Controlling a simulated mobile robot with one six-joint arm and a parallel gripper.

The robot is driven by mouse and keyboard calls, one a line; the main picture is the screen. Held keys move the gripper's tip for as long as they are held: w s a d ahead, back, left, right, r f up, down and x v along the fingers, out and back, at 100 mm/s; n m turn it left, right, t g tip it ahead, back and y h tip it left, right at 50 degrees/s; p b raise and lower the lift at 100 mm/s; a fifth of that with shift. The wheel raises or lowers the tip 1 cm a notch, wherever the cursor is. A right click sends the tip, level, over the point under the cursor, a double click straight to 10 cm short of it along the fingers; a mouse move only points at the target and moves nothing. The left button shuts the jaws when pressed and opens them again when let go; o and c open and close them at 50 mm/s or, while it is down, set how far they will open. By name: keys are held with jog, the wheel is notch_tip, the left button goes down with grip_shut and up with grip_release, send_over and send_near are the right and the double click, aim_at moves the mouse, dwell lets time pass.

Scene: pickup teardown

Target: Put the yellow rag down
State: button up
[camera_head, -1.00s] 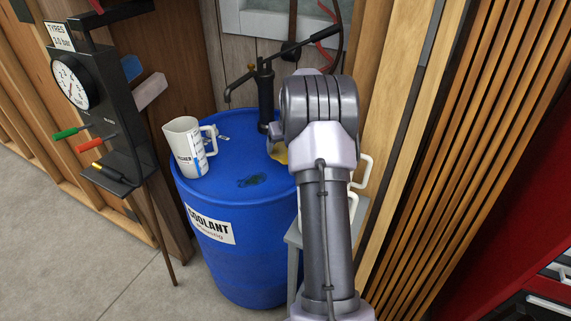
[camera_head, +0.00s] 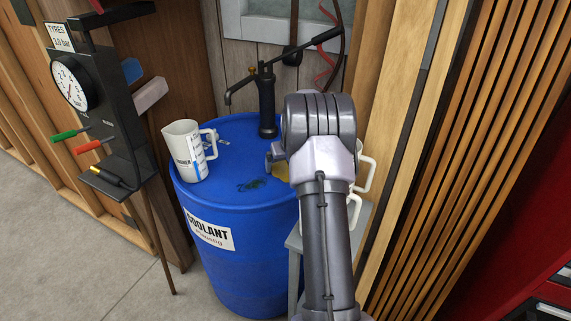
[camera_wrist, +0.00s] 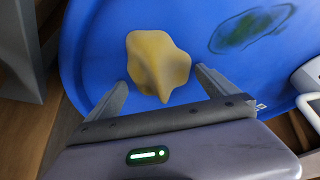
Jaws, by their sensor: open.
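The yellow rag (camera_wrist: 158,66) lies crumpled on the blue drum top (camera_wrist: 190,20) in the wrist view. My gripper (camera_wrist: 162,85) is open, with its two fingers on either side of the rag and apart from it. In the head view only a small edge of the yellow rag (camera_head: 281,170) shows beside my arm. My arm hides the rest of the rag and my gripper there.
A white measuring jug (camera_head: 185,152) stands on the left of the coolant drum (camera_head: 240,265). A black hand pump (camera_head: 267,100) rises at the back. A dark greenish stain (camera_head: 251,185) marks the drum top. Another white jug handle (camera_head: 366,172) shows right of my arm.

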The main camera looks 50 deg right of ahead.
jog(key=shift+r, duration=0.15)
jog(key=p+v, duration=0.4)
jog(key=v, duration=0.8)
jog(key=s+a+r+t+y, duration=0.1)
jog(key=a+r, duration=0.6)
jog(key=a, duration=0.6)
jog(key=s+a+r+y, duration=0.1)
jog(key=a+r, duration=0.5)
jog(key=a, duration=0.7)
jog(key=s+a+n+y, duration=0.1)
jog(key=s+a+y, duration=0.1)
jog(key=s+a, duration=1.7)
jog(key=shift+s+y, duration=0.3)
